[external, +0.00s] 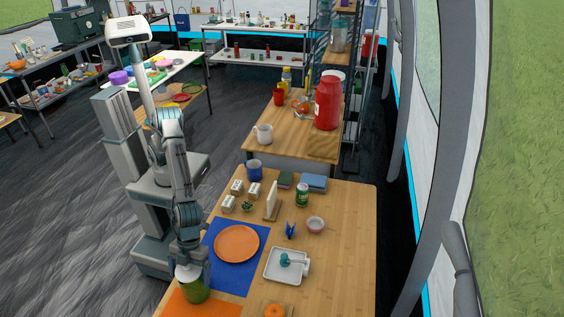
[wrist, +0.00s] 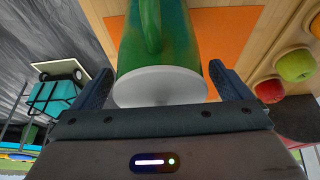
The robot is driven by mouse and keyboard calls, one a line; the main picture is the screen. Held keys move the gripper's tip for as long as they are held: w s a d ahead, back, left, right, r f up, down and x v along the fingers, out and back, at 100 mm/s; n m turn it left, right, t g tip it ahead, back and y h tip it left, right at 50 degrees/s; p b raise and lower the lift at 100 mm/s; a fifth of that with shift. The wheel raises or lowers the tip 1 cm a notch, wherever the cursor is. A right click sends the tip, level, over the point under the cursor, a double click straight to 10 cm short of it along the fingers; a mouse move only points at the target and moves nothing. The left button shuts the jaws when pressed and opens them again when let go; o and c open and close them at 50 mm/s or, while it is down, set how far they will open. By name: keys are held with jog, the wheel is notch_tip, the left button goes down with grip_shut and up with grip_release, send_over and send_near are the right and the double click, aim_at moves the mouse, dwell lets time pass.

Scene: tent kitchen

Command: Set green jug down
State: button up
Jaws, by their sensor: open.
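The green jug (external: 196,290) is upright at the near left of the wooden table, over the orange mat (external: 178,304). In the wrist view the jug's green body (wrist: 180,40) and pale round top (wrist: 160,87) fill the middle, with the orange mat (wrist: 232,35) behind. My gripper (external: 189,270) is at the jug's top. In the wrist view its two fingers (wrist: 160,78) are open, one on each side of the jug. I cannot tell whether either finger touches it. The jug's base is hidden in the wrist view.
An orange plate (external: 237,244) lies on a blue mat (external: 232,282) beyond the jug. A white tray (external: 272,272) holding a teal-and-white item is to the right. An orange fruit (external: 274,311) is at the near edge. The table's right side is mostly clear.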

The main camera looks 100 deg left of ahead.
jog(key=v, duration=1.1)
jog(key=w+a+r+n+t+y, duration=0.15)
jog(key=a+n, duration=0.35)
jog(key=a, duration=1.1)
jog(key=s+a+n+y, duration=0.1)
jog(key=s+a+n, duration=0.35)
jog(key=a, duration=0.75)
jog(key=s+a+n+y, duration=0.2)
jog(key=s+a+n, duration=0.3)
jog(key=a, duration=0.7)
jog(key=s+a+f+n, duration=0.3)
jog(key=s+a, duration=0.3)
jog(key=s, duration=0.2)
jog(key=shift+s+a+f+n, duration=0.3)
jog(key=shift+s+f+n, duration=0.05)
jog(key=shift+f, duration=0.25)
jog(key=shift+t, duration=0.25)
